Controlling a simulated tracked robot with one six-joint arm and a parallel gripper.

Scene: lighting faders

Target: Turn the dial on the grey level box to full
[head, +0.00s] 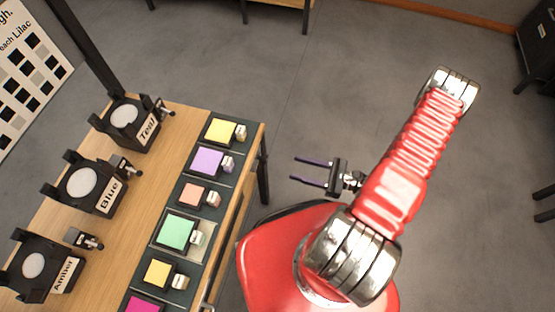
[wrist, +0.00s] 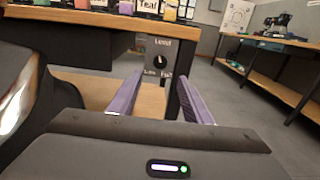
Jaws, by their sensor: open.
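The grey level box (wrist: 150,48) shows in the wrist view, mounted just under the table edge. It carries the word Level at the top, with Low at lower left and Full at lower right. Its black dial (wrist: 160,61) sits in the middle of the face; its pointer is too small to read surely. My gripper (head: 292,170) is open and empty beside the table's right side. In the wrist view its two purple fingers (wrist: 160,80) point toward the box, one on each side of the dial and apart from it. The box is hidden in the head view.
The wooden table (head: 180,150) holds several coloured pads in dark trays and lamps labelled Teal (head: 125,117), Blue (head: 83,183) and Amber (head: 34,264). Another bench (wrist: 275,42) stands at far right.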

